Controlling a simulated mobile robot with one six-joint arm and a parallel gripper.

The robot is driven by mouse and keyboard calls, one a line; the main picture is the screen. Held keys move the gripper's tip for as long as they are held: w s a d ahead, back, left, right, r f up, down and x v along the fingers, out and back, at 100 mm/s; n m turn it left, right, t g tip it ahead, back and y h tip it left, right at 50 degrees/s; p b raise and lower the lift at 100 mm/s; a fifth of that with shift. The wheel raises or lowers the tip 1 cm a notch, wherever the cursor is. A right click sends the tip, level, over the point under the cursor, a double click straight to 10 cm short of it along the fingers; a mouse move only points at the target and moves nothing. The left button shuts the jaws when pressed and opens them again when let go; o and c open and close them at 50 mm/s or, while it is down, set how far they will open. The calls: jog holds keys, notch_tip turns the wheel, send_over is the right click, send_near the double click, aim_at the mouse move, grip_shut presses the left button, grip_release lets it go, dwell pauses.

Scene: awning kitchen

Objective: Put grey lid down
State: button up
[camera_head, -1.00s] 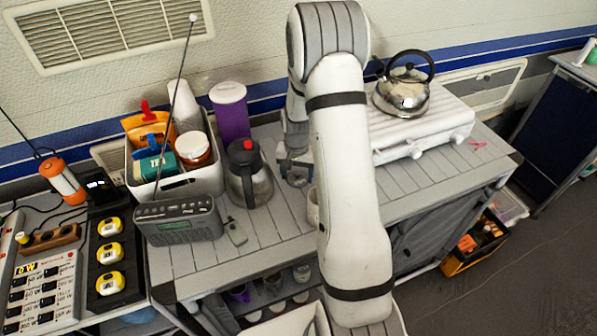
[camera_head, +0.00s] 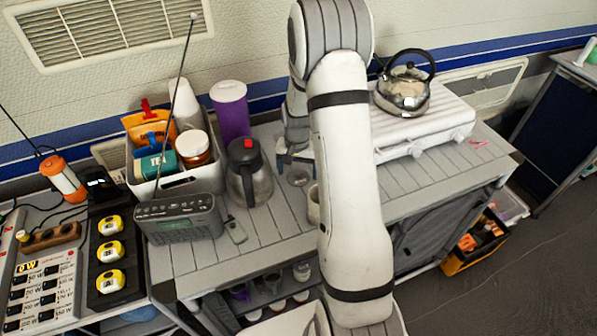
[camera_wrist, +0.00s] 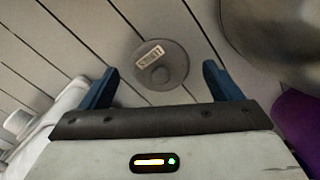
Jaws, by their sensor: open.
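My gripper (camera_head: 296,160) is open just above the lid. Its two blue fingers stand apart on either side of the lid in the wrist view (camera_wrist: 160,73), with nothing held between them.
A coffee pot (camera_head: 248,172) with a dark lid and red button stands close left of the grey lid. A beige mug (camera_head: 313,205) is partly hidden by my arm. A white stove (camera_head: 425,125) with a kettle (camera_head: 403,92) stands right. A radio (camera_head: 180,219) is front left.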

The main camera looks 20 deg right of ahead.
aim_at(297, 174)
jog(key=s+a+r+n, duration=0.1)
jog(key=s+a+r, duration=0.15)
jog(key=r, duration=0.65)
jog(key=s+a+r+n, duration=0.1)
jog(key=s+r, duration=0.2)
jog(key=r, duration=0.5)
jog(key=s+a+r+n+t, duration=0.1)
jog(key=s+a+r+n, duration=0.1)
jog(key=s, duration=0.7)
jog(key=s+a+r+n+t, duration=0.2)
jog(key=s+a+r, duration=0.2)
jog(key=s, duration=0.6)
jog(key=shift+a+r+n+b, duration=0.35)
jog(key=shift+n+b, duration=0.05)
jog(key=shift+b, duration=0.05)
